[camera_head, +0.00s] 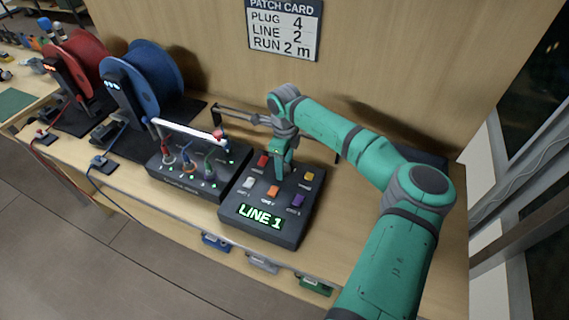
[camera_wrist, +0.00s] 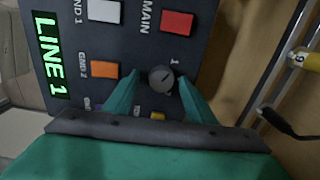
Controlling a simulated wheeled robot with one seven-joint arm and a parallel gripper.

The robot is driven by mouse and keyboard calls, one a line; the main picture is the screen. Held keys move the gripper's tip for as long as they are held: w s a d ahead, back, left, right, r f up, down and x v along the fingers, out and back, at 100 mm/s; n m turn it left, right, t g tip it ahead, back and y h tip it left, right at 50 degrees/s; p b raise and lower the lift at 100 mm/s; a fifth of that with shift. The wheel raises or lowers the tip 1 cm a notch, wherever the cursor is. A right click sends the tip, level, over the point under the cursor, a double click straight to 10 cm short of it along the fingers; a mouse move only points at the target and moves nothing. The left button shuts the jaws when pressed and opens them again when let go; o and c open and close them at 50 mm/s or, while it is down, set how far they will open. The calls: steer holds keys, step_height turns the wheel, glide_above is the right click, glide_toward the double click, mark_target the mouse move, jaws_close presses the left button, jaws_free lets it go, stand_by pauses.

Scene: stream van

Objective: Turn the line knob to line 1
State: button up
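The control box (camera_head: 249,232) stands on the workbench, and its green display (camera_head: 260,216) reads LINE 1. In the wrist view the display (camera_wrist: 50,55) also reads LINE 1. The round grey line knob (camera_wrist: 161,79) has a pointer mark on top and a small "1" printed near it. My gripper (camera_wrist: 158,76) is open, with one teal finger on each side of the knob and a small gap visible on both sides. In the head view my gripper (camera_head: 280,172) points down over the box's upper part and hides the knob.
Coloured buttons surround the knob, including a red one (camera_wrist: 177,21) and an orange one (camera_wrist: 104,69). A patch box (camera_head: 185,178) with plugs and a white light bar stands to the left. The patch card (camera_head: 285,30) reads plug 4, line 2, run 2 m. Cable reels (camera_head: 150,80) stand behind left.

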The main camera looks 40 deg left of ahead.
steer(key=shift+w+r, duration=0.15)
steer(key=shift+r, duration=0.45)
step_height(320, 180, up, 10)
steer(key=shift+s+f, duration=0.2)
steer(key=shift+a, duration=0.1)
stand_by(0.3)
